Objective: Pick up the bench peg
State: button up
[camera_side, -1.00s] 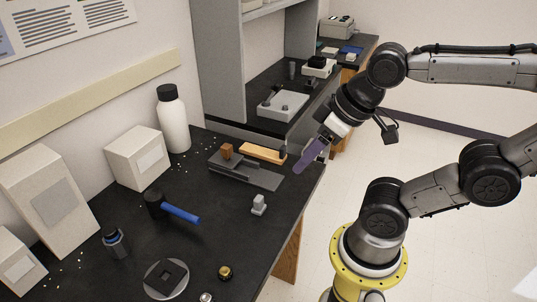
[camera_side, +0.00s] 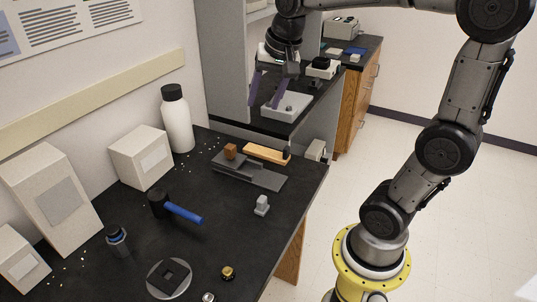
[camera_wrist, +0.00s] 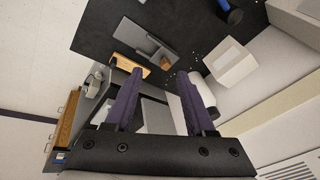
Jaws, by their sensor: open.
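The bench peg appears to be the light wooden piece (camera_side: 265,153) lying at the back right of the black bench, beside a grey stepped fixture (camera_side: 250,174). In the wrist view the wooden piece (camera_wrist: 130,63) shows beyond the left finger. My gripper (camera_side: 264,102) has its two purple fingers spread, with nothing between them. It is raised above and behind the peg, in front of the grey shelf unit. In the wrist view the gripper (camera_wrist: 160,80) is open, apart from the peg.
A small brown block (camera_side: 230,151) sits on the fixture. A white bottle (camera_side: 176,122), white boxes (camera_side: 140,157), a blue-handled hammer (camera_side: 182,212), a small grey block (camera_side: 262,205) and a round plate (camera_side: 184,285) stand or lie around. The bench's right edge is close to the peg.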

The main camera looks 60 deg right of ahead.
jog(key=w+d+f+m+g, duration=0.1)
jog(key=w+d+f+m, duration=0.15)
jog(key=d, duration=0.35)
jog(key=w+d+f+m+g, duration=0.1)
jog(key=w+d+f+m, duration=0.1)
jog(key=w+d+f, duration=0.3)
jog(key=m+g+y, duration=0.1)
jog(key=m+g, duration=0.1)
send_over(287, 147)
jog(key=a, duration=0.1)
notch_tip(287, 147, down, 8)
notch_tip(287, 147, down, 8)
jog(key=shift+s+f, duration=0.1)
jog(key=shift+d+f, duration=0.2)
jog(key=shift+f, duration=1.1)
jog(key=shift+d+f, duration=0.15)
jog(key=shift+f, duration=1.15)
jog(key=shift+c, duration=0.2)
grip_shut()
